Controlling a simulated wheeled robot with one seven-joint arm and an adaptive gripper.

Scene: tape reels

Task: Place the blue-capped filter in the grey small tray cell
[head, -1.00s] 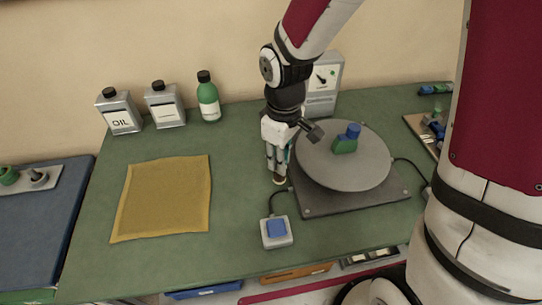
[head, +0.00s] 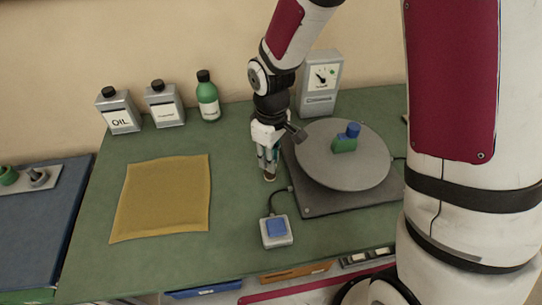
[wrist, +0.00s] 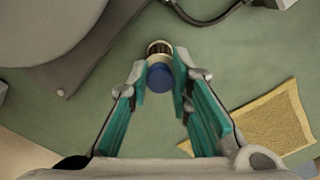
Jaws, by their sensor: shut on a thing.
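My gripper (head: 268,160) is over the green bench, just left of the turntable. In the wrist view my gripper (wrist: 160,86) has its teal-lined fingers shut on the blue-capped filter (wrist: 159,77), whose round blue cap faces the camera and whose metallic body points away. In the head view only the lower end of the filter (head: 270,178) shows below the fingers. It seems close to the bench top, but I cannot tell whether it touches. A grey tray (head: 54,173) on the blue surface at the left holds green and dark parts; I cannot make out a separate small cell.
A grey turntable (head: 365,175) carries a green part with a blue top (head: 346,140). A blue-button switch box (head: 276,232) stands in front. A yellow cloth (head: 163,197) lies at left. Oil cans (head: 119,112), a green bottle (head: 208,97) and a gauge box (head: 320,80) line the back.

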